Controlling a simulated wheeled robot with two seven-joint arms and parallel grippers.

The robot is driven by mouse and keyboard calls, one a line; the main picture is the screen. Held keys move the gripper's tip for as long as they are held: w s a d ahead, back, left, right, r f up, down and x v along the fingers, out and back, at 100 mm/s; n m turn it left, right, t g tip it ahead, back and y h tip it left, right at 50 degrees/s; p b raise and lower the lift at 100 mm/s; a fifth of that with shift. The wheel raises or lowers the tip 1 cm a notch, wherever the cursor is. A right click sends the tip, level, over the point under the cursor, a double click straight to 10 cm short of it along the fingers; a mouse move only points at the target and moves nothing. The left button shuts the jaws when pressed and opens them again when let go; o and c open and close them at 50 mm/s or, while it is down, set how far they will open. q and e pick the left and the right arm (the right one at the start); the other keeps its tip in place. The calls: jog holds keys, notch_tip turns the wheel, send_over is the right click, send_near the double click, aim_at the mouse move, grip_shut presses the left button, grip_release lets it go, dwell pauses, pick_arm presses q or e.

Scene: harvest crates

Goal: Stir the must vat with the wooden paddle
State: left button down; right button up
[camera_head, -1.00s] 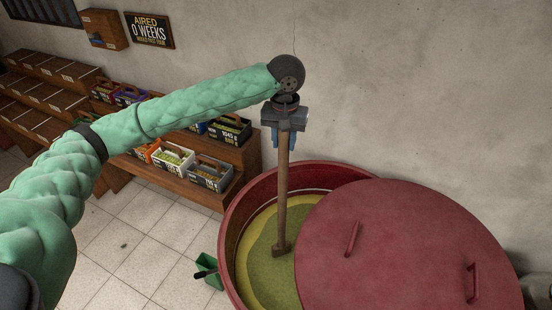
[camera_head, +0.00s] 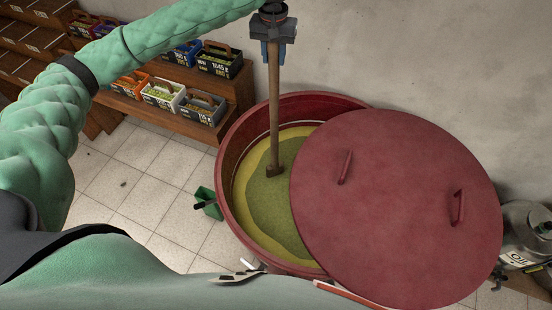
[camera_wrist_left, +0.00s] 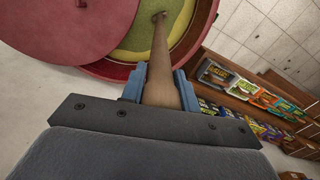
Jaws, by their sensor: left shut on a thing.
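The must vat (camera_head: 229,150) is a large round red tub with yellow-green must (camera_head: 282,210) inside. A red lid (camera_head: 395,215) with two handles covers its right part. My left gripper (camera_head: 273,52) is above the open part, shut on the top of the wooden paddle (camera_head: 274,110). The paddle hangs nearly upright, its lower end at the must near the middle of the opening. I cannot tell how deep it reaches. In the left wrist view the paddle (camera_wrist_left: 161,75) runs from between the blue fingers down to the must. My right gripper is not in view.
Wooden shelves (camera_head: 240,92) with several labelled crates stand along the wall at the left. A small green container (camera_head: 208,204) is on the tiled floor beside the vat. A metal vessel (camera_head: 525,225) stands at the right edge.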

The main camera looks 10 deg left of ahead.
pick_arm(q)
jog(key=a, duration=0.5)
jog(key=shift+s+a, duration=0.75)
jog(key=shift+s, duration=3.2)
jog(key=w+d, duration=0.1)
jog(key=d, duration=0.1)
jog(key=w+d, duration=0.1)
jog(key=d, duration=0.2)
jog(key=w+d, duration=0.1)
jog(key=d, duration=0.2)
jog(key=shift+w+d, duration=0.1)
jog(key=shift+d, duration=0.1)
jog(key=shift+a+r, duration=0.1)
